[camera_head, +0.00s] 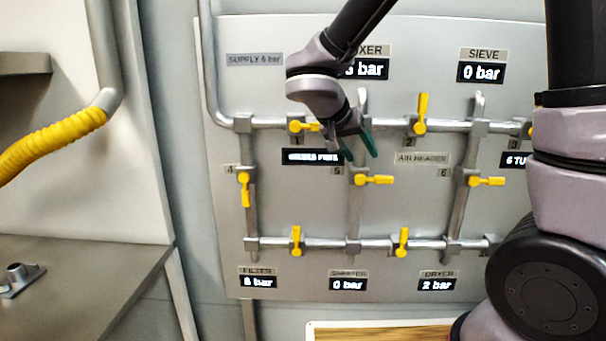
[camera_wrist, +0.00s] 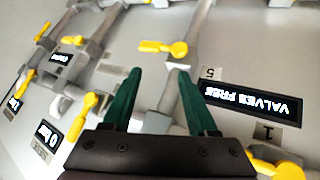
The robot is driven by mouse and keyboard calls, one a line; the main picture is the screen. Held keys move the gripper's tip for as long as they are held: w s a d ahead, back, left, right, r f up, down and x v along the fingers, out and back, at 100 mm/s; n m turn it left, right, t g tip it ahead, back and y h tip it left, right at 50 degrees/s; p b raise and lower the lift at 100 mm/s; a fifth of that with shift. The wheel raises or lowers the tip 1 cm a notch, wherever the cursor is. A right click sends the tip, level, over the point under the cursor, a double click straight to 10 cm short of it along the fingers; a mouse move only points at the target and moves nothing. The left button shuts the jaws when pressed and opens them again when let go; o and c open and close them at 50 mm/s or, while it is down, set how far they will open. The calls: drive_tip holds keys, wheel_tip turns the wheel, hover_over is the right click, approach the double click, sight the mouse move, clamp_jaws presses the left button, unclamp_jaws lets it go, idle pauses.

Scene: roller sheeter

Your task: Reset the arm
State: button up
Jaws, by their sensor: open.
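My gripper (camera_head: 358,154) is in front of the pipe panel (camera_head: 320,275), close to valve 5 and the status display. Its two green fingers are apart with nothing between them. They also show in the wrist view (camera_wrist: 159,76), over the pipework. Yellow valve handle 5 (camera_head: 374,180) lies sideways below right of the fingers; it shows in the wrist view (camera_wrist: 165,48) beyond the fingertips. Valve handle 1 (camera_head: 303,127) lies sideways left of the gripper. The status display (camera_wrist: 250,102) reads VALVES FREE in the wrist view. Whether the fingers touch the pipes cannot be told.
Valve handle 2 (camera_head: 421,112) points up and handle 4 (camera_head: 245,190) points down. Handle 6 (camera_head: 486,181) lies sideways. The sieve display (camera_head: 481,72) reads 0 bar. A grey counter (camera_head: 90,270) stands left, below a yellow hose (camera_head: 50,140). My arm hides the panel's right side.

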drive_tip(key=s+d+r+y, duration=0.8)
drive_tip(key=s+d+r, duration=0.3)
drive_tip(key=s+d, duration=0.2)
drive_tip(key=shift+t, duration=0.4)
idle(1.1)
